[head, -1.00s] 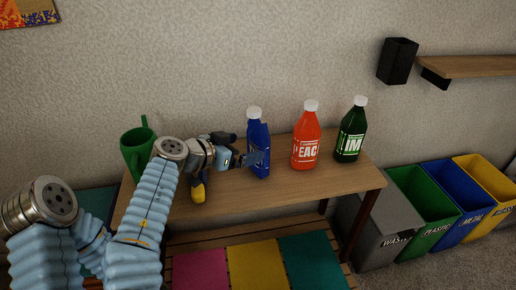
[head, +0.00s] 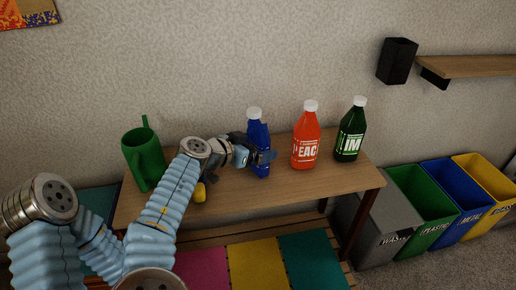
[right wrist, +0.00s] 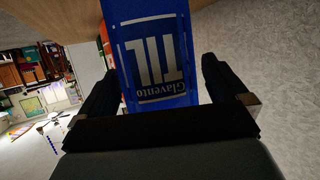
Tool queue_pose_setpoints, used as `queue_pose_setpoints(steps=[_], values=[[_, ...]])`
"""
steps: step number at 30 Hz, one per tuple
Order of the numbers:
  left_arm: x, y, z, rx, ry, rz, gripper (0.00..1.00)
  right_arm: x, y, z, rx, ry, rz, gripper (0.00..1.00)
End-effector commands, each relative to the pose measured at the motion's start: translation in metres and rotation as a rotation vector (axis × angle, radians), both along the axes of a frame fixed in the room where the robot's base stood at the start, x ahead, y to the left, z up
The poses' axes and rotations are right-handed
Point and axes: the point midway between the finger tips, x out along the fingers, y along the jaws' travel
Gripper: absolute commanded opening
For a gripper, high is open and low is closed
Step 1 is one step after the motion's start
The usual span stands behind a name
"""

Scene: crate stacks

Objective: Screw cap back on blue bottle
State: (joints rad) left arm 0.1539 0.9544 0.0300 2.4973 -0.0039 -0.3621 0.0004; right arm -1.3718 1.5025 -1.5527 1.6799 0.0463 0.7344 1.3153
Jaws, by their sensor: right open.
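The blue bottle (head: 257,133) stands upright on the wooden table, left of the orange bottle. A white cap (head: 254,112) shows on top of its neck; I cannot tell how tightly it sits. My right gripper (head: 264,157) is at the bottle's body, well below the cap, and hides part of it. In the right wrist view the blue bottle (right wrist: 152,55), its label upside down, stands between the two spread fingers of my right gripper (right wrist: 157,78), with gaps visible at both sides. The cap is out of that view. My left gripper is not in view.
An orange bottle (head: 306,140) and a green bottle (head: 351,135) stand to the right on the table (head: 310,187). A green watering can (head: 145,158) stands at the left. Bins stand on the floor at right.

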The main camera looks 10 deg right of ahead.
Motion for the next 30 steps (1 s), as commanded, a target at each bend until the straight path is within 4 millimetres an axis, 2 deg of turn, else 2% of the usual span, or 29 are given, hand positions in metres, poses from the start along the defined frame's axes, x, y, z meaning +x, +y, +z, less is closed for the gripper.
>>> queue_pose_setpoints(steps=[3, 4, 9, 10, 20, 30], values=[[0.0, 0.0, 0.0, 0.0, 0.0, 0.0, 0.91, 0.0, 0.0, 0.0, 0.0, 0.0, 0.0, 1.0], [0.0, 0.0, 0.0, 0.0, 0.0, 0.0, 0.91, 0.0, 0.0, 0.0, 0.0, 0.0, 0.0, 0.97], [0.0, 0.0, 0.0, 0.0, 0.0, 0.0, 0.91, 0.0, 0.0, 0.0, 0.0, 0.0, 0.0, 0.71], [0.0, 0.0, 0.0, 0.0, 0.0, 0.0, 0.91, 0.0, 0.0, 0.0, 0.0, 0.0, 0.0, 0.69], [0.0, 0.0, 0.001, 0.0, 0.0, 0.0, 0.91, 0.0, 0.0, 0.002, 0.001, -0.001, 0.001, 0.69], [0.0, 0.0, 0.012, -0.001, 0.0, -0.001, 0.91, 0.006, -0.008, 0.022, 0.0, 0.0, 0.001, 0.69]])
